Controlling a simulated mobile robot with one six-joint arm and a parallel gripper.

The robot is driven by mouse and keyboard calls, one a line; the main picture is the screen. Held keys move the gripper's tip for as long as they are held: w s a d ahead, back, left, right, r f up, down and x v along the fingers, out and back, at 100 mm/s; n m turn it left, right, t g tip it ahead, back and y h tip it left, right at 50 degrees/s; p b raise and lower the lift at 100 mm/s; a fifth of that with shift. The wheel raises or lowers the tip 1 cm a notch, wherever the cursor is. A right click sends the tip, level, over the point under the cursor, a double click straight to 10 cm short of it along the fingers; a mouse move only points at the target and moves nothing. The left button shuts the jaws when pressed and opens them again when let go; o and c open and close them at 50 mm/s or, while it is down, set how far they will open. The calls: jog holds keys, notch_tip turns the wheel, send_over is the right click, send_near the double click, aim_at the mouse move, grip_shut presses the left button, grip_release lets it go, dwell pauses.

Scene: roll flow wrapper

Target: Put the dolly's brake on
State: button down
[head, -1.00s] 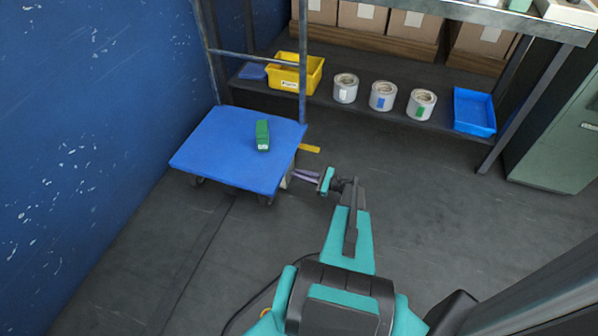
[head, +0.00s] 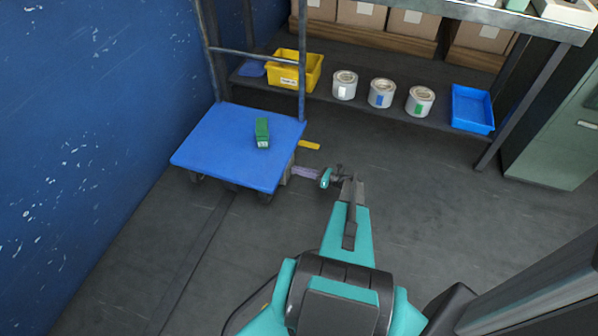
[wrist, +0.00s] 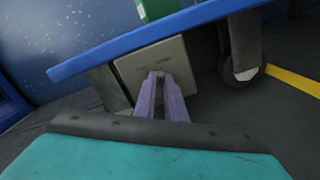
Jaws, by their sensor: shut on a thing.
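The dolly (head: 215,150) has a blue deck, casters and a grey tube handle, and stands against the blue wall. A beige plate (wrist: 190,58) is fixed under its deck edge, with small dark marks. My gripper (head: 296,172) reaches to this plate from the right. In the wrist view the two lilac fingers of my gripper (wrist: 158,76) are close together, with their tips at the plate. They are shut on a small part there, seemingly the brake control, which the fingertips almost wholly hide. Its position cannot be read.
A green object (head: 262,133) lies on the deck. A caster (wrist: 240,65) is right of the plate. A yellow strip (head: 309,145) is on the floor beside the dolly. Floor to the right is clear.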

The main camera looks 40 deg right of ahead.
jog(key=shift+s+m, duration=0.1)
jog(key=shift+m, duration=0.2)
jog(key=c, duration=1.8)
grip_release()
jog(key=shift+d, duration=0.1)
jog(key=v, duration=1.3)
jog(key=shift+s+d+b, duration=0.15)
jog(key=shift+s+b, duration=0.15)
jog(key=shift+s, duration=0.1)
